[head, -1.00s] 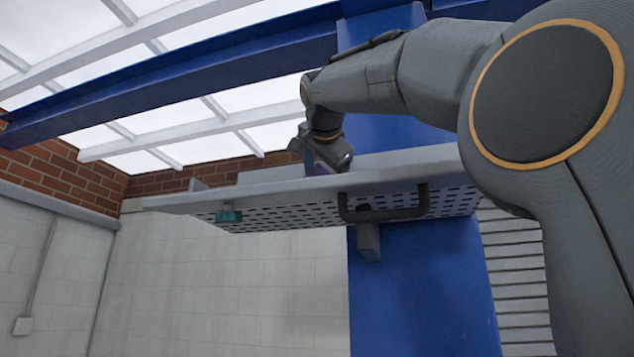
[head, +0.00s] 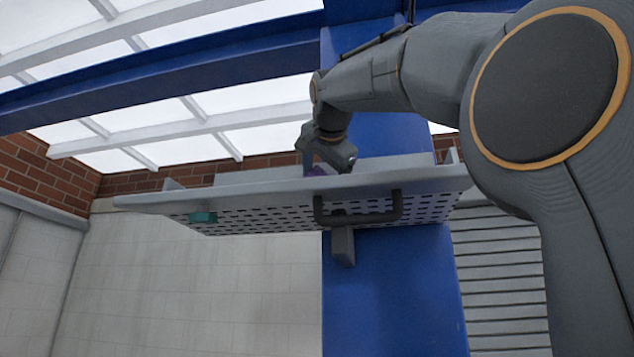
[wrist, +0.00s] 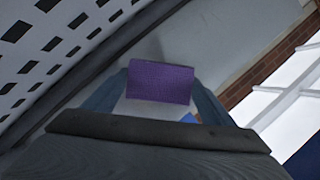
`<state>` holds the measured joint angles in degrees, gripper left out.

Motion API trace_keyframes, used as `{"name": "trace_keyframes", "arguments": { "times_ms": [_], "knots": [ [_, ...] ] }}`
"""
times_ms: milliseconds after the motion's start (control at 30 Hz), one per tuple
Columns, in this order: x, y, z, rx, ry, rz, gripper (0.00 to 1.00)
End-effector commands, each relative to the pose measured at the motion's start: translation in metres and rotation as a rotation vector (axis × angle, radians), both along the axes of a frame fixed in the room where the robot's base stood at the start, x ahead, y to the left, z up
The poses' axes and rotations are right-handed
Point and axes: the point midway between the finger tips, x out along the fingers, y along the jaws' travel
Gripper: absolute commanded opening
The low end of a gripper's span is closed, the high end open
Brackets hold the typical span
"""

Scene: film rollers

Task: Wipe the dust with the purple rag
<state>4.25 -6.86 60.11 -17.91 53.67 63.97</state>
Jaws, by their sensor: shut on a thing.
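The purple rag (wrist: 160,82) sits between the fingertips of my gripper (wrist: 158,92) in the wrist view, and the gripper is shut on it. My gripper (head: 312,166) is low over the shelf there, partly hidden behind the lip. Whether the rag touches the shelf surface I cannot tell. I see no dust in either view, and the top of the shelf is hidden from the head view.
The shelf has a slotted underside, a dark handle (head: 358,214) and a teal piece (head: 203,217) at its front. A blue column (head: 390,290) stands behind and below it. A brick and white wall (head: 200,280) is at the back left.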

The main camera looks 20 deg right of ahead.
Motion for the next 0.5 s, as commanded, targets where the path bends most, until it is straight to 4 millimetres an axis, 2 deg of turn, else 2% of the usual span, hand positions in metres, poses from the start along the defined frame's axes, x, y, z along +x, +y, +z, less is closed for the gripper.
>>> {"name": "trace_keyframes", "arguments": {
  "times_ms": [233,500],
  "knots": [
    [-0.013,-0.018,-0.001,-0.001,0.001,-0.005,0.59],
    [-0.019,-0.025,-0.001,-0.001,0.001,-0.003,0.59]
  ]
}}
